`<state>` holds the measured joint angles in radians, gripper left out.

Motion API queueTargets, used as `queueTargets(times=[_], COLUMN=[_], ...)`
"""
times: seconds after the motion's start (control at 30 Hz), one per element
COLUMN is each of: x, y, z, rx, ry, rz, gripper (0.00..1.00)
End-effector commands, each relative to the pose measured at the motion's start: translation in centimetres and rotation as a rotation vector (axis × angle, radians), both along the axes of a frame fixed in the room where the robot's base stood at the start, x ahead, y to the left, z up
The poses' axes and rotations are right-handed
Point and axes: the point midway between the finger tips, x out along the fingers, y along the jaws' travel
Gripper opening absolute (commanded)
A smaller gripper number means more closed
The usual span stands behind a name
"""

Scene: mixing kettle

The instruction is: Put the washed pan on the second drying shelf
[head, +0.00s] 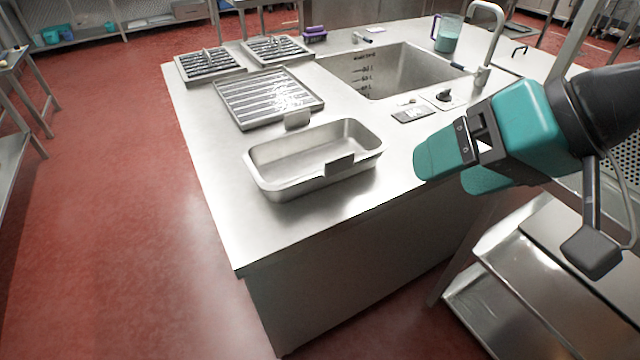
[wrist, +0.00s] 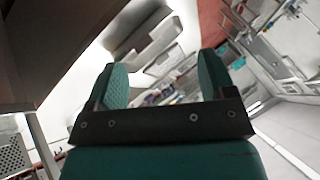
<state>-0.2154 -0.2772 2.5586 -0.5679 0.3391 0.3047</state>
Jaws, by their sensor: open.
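A rectangular steel pan (head: 300,155) with upright tabs on its long sides sits upright and looks empty, near the front of the steel counter (head: 215,205). My gripper (head: 453,178) has teal fingers and hangs to the right of the pan, apart from it. The gripper is open and nothing shows between its fingers in the wrist view (wrist: 165,78). A steel shelf unit (head: 515,285) stands at the lower right, below counter height, with at least two levels showing. My arm hides part of that side, and I cannot tell which level is the second drying shelf.
A slatted tray (head: 268,98) lies behind the pan, with two dark grates (head: 208,63) farther back. A sink (head: 400,72) with a tap (head: 490,40) and a jug (head: 447,36) are at the back right. Red floor is open at left.

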Motion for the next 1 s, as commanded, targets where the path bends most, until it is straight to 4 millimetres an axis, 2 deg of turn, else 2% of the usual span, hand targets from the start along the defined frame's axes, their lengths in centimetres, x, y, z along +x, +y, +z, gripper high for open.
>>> queueTargets(times=[0.03, 0.3, 0.5, 0.6, 0.73, 0.9, 1.0], x=[0.8, 4.7, 7.2, 8.3, 9.3, 10.0, 10.2], y=[0.4, 1.8, 2.0, 1.7, 1.2, 0.7, 0.7], z=[-4.0, -11.4, -16.3, -18.4, -20.2, -21.1, -20.9], rx=[0.052, 0.373, 0.641, 0.775, 0.923, 1.042, 1.072], ry=[-0.01, -0.038, -0.037, -0.029, -0.018, -0.006, 0.001], rz=[-0.052, -0.318, -0.487, -0.558, -0.626, -0.674, -0.685], gripper=[0.77, 0.77, 0.77, 0.77, 0.77, 0.77, 0.77])
